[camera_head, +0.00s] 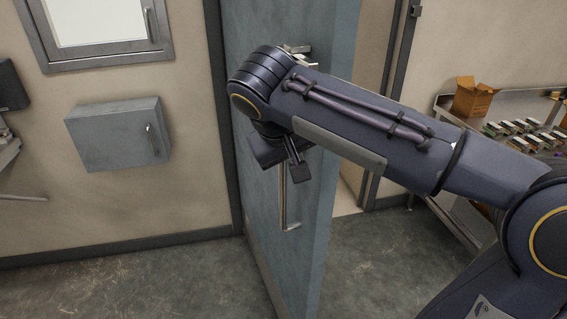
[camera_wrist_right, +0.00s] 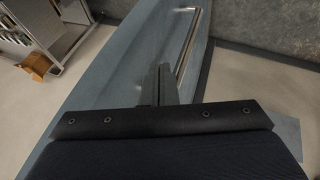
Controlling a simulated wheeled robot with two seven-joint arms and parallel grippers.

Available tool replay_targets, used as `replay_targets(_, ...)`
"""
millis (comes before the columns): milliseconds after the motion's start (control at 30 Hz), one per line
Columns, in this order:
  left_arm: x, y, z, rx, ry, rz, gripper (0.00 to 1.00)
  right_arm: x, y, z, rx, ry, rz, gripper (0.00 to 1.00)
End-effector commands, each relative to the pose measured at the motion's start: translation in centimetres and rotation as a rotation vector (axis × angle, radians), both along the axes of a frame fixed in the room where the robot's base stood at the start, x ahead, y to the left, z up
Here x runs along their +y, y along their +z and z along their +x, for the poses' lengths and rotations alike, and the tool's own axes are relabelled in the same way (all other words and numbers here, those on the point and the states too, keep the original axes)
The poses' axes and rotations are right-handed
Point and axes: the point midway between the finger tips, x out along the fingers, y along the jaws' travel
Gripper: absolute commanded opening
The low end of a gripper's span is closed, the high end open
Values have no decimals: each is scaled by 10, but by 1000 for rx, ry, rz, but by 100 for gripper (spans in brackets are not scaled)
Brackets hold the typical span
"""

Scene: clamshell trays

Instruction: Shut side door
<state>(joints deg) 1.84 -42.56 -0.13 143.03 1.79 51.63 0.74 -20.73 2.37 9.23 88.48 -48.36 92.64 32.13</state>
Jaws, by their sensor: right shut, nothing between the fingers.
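The side door (camera_head: 318,150) is a grey-blue panel standing ajar in its frame, with an opening to the right of it. A long metal pull handle (camera_head: 284,205) runs down its face; it also shows in the right wrist view (camera_wrist_right: 188,45). My right arm reaches in from the right across the door. My right gripper (camera_head: 300,172) points down beside the upper part of the handle, and its fingers (camera_wrist_right: 160,84) are shut and empty close to the door face. Whether they touch the door, I cannot tell. My left gripper is not in view.
A grey wall box (camera_head: 118,133) and a framed window (camera_head: 100,25) are on the wall at left. The concrete floor (camera_head: 140,285) at left is clear.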

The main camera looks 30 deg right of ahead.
Motion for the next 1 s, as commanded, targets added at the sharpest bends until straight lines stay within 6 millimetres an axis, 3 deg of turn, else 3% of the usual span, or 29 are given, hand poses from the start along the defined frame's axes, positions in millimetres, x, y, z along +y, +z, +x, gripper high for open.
replay_targets(200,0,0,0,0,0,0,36,11,22,20,-42,-55,-65,0)
replay_targets(367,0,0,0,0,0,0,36,13,27,27,-60,-81,-89,0)
replay_targets(800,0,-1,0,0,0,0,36,-24,-30,50,-56,-84,-89,0)
replay_targets(1000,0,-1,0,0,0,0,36,-34,-47,57,-58,-82,-87,0)
